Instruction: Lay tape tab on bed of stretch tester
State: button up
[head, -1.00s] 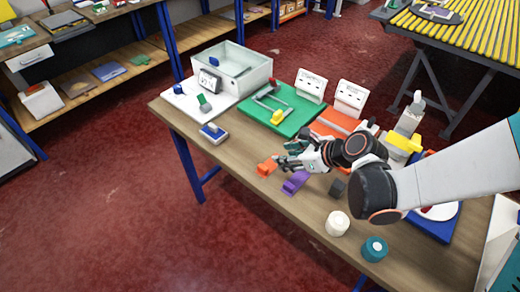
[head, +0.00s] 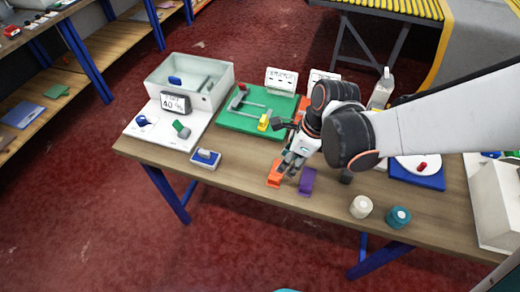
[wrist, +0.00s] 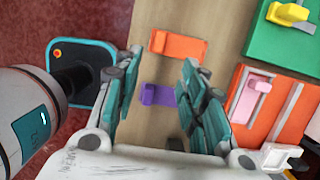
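An orange tab (head: 274,174), a purple tab (head: 306,182) and a dark grey one (head: 346,176) lie on the wooden table; which is the tape tab I cannot tell. My gripper (head: 290,163) points down over the orange tab. In the wrist view my gripper (wrist: 162,62) is open and empty. The orange tab (wrist: 180,45) and purple tab (wrist: 158,95) show between and beyond its fingers. A green board (head: 236,124) with rails and a yellow block (head: 264,122) looks like a stretch tester. An orange board with a pink block (wrist: 260,84) is partly hidden behind my arm in the head view.
A grey basin (head: 215,98) and a small display (head: 175,102) stand at the table's left. A blue stamp-like block (head: 206,158) lies near the front edge. White (head: 361,206) and teal (head: 398,217) spools stand at the right front. Bare wood lies left of the orange tab.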

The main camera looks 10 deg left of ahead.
jog(key=b, duration=0.4)
send_over(273, 179)
jog(key=d, duration=0.3)
jog(key=x, duration=0.3)
jog(key=d+x, duration=0.1)
jog(key=x, duration=0.1)
jog(key=shift+w+a+f, duration=0.1)
jog(key=shift+w+f, duration=0.1)
jog(key=shift+f, duration=0.25)
jog(key=b+x, duration=0.2)
jog(key=x, duration=0.3)
jog(key=shift+s+a+b, duration=0.2)
jog(key=shift+a+b, duration=0.1)
jog(key=shift+b, duration=0.1)
jog(key=shift+r, duration=0.1)
jog(key=shift+c, duration=0.3)
jog(key=shift+s+r, duration=0.1)
jog(key=shift+s, duration=0.05)
grip_shut()
